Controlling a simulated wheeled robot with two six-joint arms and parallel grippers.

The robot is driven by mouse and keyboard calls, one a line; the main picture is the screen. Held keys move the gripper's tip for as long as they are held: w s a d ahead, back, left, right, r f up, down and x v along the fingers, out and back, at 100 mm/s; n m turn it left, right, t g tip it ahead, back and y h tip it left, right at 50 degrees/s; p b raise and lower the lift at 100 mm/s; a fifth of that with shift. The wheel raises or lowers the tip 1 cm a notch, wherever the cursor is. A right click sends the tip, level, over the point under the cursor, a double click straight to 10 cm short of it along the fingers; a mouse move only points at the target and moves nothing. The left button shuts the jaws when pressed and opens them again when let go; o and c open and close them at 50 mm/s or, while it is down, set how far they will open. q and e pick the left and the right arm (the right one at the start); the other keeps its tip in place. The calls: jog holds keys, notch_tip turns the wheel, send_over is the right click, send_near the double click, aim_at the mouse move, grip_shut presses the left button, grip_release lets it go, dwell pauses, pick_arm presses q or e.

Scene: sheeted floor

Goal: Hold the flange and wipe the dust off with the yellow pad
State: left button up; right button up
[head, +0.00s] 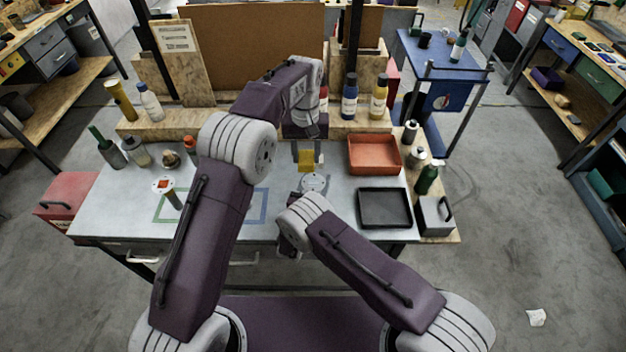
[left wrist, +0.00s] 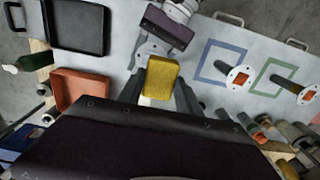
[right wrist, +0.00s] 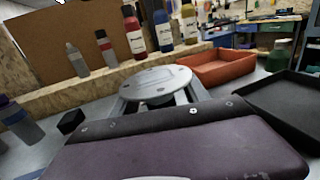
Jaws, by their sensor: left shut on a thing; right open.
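The yellow pad (head: 306,160) is held in my left gripper (head: 307,152) above the table. It also shows between the left fingers in the left wrist view (left wrist: 161,78). A light grey round flange (head: 314,182) with small holes is just in front of the pad, apart from it in the head view. In the right wrist view the flange (right wrist: 155,82) lies face up between the spread fingers of my right gripper (right wrist: 162,100); I cannot tell whether they touch it. Two other white flanges with orange centres show in the left wrist view (left wrist: 238,77), (left wrist: 307,94).
A red-orange tray (head: 374,155) and a black tray (head: 385,208) stand to the right. Blue and green outlines (head: 160,218) mark the table at left. Bottles (head: 349,97) stand on the back ledge and along both sides. A red toolbox (head: 68,195) is at far left.

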jog(key=shift+s, duration=0.1)
jog(key=v, duration=1.1)
jog(key=shift+s, duration=0.4)
jog(key=shift+a, duration=0.1)
